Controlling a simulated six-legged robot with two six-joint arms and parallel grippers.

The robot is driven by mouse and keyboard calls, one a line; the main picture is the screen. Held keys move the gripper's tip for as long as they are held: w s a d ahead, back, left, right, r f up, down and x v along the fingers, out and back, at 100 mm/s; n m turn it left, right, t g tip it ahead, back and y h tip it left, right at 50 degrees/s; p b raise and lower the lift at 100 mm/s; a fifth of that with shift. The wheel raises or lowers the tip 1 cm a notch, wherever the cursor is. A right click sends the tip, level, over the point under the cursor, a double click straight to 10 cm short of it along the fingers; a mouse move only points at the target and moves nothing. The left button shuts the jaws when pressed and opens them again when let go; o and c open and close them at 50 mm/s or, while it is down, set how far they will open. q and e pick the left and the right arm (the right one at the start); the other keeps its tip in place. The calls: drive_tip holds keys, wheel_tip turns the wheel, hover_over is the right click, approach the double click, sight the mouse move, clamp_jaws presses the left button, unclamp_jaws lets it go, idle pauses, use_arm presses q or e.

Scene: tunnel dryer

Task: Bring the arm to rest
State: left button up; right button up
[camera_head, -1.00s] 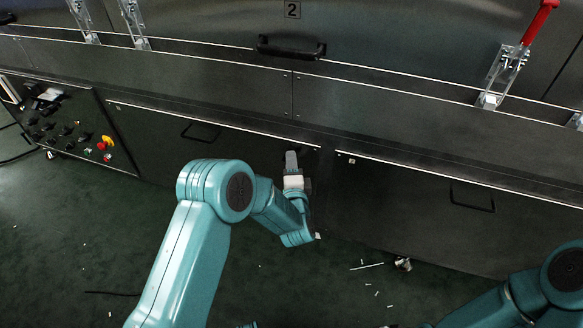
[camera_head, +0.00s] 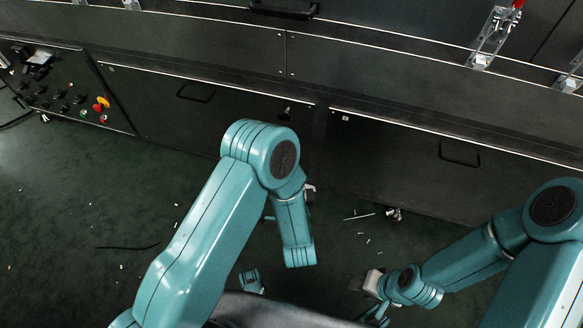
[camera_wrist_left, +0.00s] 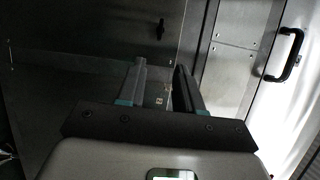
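My left arm is bent in the middle of the head view, and its gripper is mostly hidden behind the forearm there. In the left wrist view my left gripper (camera_wrist_left: 162,88) has two fingers apart, with a gap and nothing held between them. The fingers point toward a grey metal panel. My right arm reaches in from the right in the head view. Its pale wrist end (camera_head: 372,281) is low over the dark floor, near the bottom edge. Its fingers are too small and dark to read. Both grippers appear clear of the dryer front.
The dryer's lower panels with black handles (camera_head: 460,154) run across the view. A control panel (camera_head: 62,88) with a red and yellow button is at left. A toggle clamp (camera_head: 491,38) is at upper right. Small scraps and a metal part (camera_head: 394,214) lie on the floor.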

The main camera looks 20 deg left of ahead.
idle(0.4)
use_arm(q)
drive_tip(key=a+n+g+y, duration=0.2)
drive_tip(key=a, duration=0.8)
wheel_tip(320, 180, down, 6)
drive_tip(key=s+a+n+g+h, duration=0.1)
drive_tip(key=a+n+g+h, duration=0.1)
drive_tip(key=n+g+h, duration=0.1)
drive_tip(key=s+d+f+n+g+h, duration=0.4)
drive_tip(key=s+d+n+g+h, duration=0.15)
drive_tip(key=s, duration=0.45)
drive_tip(key=s+d+f+n+g+h, duration=0.4)
drive_tip(key=s+d+n+g, duration=0.2)
drive_tip(key=s, duration=0.4)
wheel_tip(320, 180, up, 30)
drive_tip(key=p, duration=3)
drive_tip(key=shift+d+f, duration=0.2)
drive_tip(key=shift+d, duration=0.05)
drive_tip(key=shift+s+m, duration=0.1)
drive_tip(key=shift+m, duration=0.15)
